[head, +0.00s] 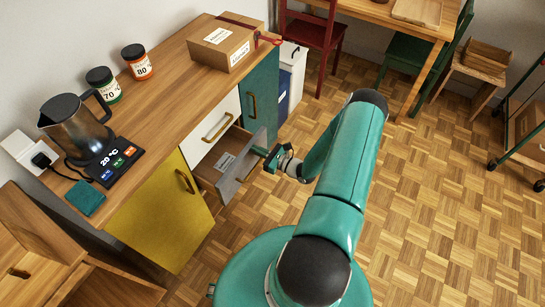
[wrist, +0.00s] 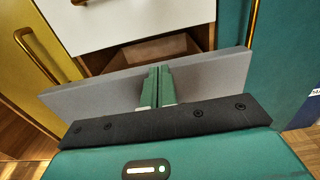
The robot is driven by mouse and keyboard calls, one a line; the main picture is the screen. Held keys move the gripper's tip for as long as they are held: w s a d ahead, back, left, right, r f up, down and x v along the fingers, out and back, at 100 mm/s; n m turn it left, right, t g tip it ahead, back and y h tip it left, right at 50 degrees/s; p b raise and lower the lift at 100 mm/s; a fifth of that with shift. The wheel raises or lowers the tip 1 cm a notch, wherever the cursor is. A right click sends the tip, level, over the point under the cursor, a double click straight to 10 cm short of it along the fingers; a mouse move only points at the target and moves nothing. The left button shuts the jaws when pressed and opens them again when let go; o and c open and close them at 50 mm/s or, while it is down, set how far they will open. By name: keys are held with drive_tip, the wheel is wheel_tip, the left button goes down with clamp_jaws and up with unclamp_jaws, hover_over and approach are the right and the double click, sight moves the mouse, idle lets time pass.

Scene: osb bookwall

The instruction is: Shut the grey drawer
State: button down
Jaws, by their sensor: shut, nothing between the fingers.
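The grey drawer (head: 238,168) stands partly pulled out of the wooden cabinet, below a white drawer front (head: 213,137). Its open inside, with a light label in it, shows behind the grey front in the head view. My gripper (head: 262,153) is at the outer side of the grey front. In the wrist view the grey front (wrist: 215,75) spans the picture, and my shut green fingers (wrist: 157,86) overlap its middle, with nothing between them. I cannot tell whether the fingertips touch the front. The drawer's wooden inside (wrist: 150,55) shows beyond it.
A yellow door (head: 165,212) is left of the drawer and a teal door (head: 260,92) right of it. A kettle (head: 76,127), jars and a cardboard box (head: 222,45) stand on the cabinet top. A red chair (head: 314,35) is at the back.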

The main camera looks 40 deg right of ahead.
drive_tip(key=x, duration=1.3)
drive_tip(key=shift+w+r, duration=0.1)
drive_tip(key=shift+d, duration=0.1)
